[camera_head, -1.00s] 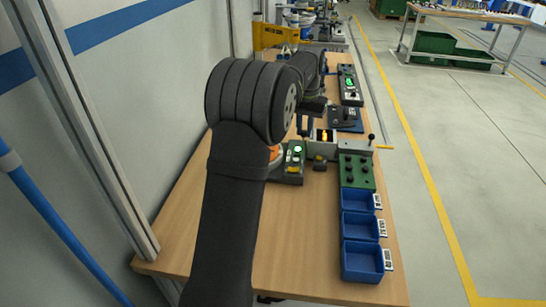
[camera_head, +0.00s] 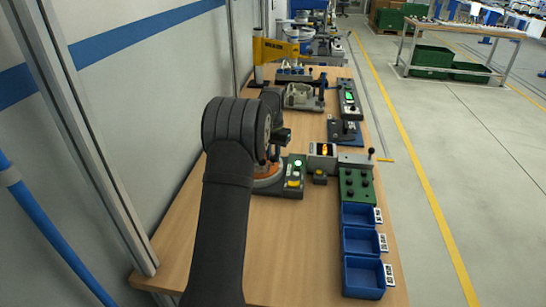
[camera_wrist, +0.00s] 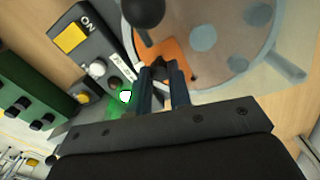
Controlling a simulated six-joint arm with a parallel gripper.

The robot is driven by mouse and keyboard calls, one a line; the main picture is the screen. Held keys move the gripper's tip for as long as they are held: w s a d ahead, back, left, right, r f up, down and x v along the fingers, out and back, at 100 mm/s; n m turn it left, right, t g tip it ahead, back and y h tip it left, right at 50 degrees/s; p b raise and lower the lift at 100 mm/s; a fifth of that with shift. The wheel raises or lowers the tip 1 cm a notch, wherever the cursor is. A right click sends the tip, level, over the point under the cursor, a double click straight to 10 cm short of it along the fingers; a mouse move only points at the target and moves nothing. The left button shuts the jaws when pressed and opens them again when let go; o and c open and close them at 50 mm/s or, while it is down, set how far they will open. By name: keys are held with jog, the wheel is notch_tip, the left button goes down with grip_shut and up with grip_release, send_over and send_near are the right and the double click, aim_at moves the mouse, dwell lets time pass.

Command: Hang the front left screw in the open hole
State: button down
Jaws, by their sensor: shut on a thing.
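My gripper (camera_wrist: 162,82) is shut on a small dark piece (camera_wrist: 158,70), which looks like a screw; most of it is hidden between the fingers. In the wrist view the fingers are over the edge of a round fixture (camera_wrist: 225,50) with an orange part (camera_wrist: 178,55) and several grey round spots. Which spot is an open hole I cannot tell. In the head view my gripper (camera_head: 276,148) is partly behind my arm, above the orange part (camera_head: 266,181). A green block (camera_head: 356,186) with several dark screws stands to the right; it also shows in the wrist view (camera_wrist: 30,120).
A control box (camera_wrist: 85,45) with a yellow button and lit green lamp is close beside the fingers. A black ball knob (camera_wrist: 143,12) is just beyond them. Blue bins (camera_head: 362,274) line the right edge. The front wooden table top (camera_head: 295,250) is clear.

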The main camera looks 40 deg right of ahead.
aim_at(273, 157)
jog(key=shift+f, duration=0.5)
jog(key=shift+f, duration=0.1)
jog(key=shift+f, duration=0.3)
jog(key=c, duration=1.6)
grip_release()
notch_tip(273, 157, up, 13)
jog(key=shift+f, duration=0.15)
